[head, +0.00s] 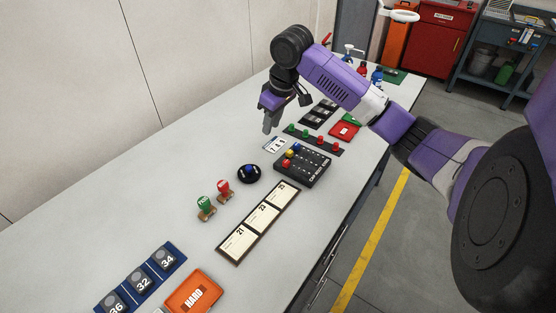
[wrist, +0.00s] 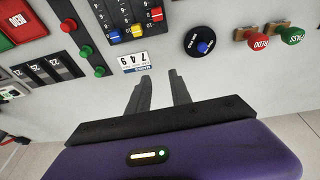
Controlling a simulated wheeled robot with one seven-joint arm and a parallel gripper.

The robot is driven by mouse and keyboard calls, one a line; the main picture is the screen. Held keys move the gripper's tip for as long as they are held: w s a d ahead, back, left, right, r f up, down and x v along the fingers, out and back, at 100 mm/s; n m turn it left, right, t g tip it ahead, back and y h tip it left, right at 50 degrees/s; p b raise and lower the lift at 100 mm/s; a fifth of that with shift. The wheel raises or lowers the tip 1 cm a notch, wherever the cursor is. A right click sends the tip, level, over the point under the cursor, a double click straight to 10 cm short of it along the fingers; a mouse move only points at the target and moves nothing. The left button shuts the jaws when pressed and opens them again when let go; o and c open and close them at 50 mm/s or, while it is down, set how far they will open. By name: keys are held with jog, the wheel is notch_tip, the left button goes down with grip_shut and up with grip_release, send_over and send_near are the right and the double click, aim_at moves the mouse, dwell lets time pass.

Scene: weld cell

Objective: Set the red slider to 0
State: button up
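The slider box (head: 315,172) is a black panel on the bench with blue, yellow and red knobs in slots. In the wrist view the red slider (wrist: 157,14) is the rightmost knob, near the top edge. It sits farther along its slot than the blue slider (wrist: 115,36) and yellow slider (wrist: 137,31). Small white scale marks beside the slots are too small to read surely. The red slider also shows in the head view (head: 286,163). My gripper (wrist: 160,75) points down over bare bench beside the box, fingers apart and empty, touching no knob.
A white number card (wrist: 134,62) lies between my gripper and the box. A round black dial with a blue knob (head: 249,172), red and green stamps (head: 223,189), and a strip with green and red buttons (head: 313,139) are close by. Bare bench lies left of my gripper.

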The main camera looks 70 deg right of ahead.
aim_at(286, 161)
jog(key=s+g, duration=0.1)
jog(key=s+a+f+g, duration=0.1)
jog(key=s, duration=0.1)
jog(key=s+a+f+y, duration=0.1)
jog(key=s, duration=0.1)
jog(key=shift+s+a+g, duration=0.1)
jog(key=shift+s+g, duration=0.05)
jog(key=shift+g, duration=0.25)
jog(key=shift+s+f, duration=0.15)
jog(key=shift+s, duration=0.05)
notch_tip(286, 161, down, 7)
jog(key=shift+a+f, duration=0.1)
jog(key=shift+f, duration=0.1)
grip_shut()
dwell(0.9)
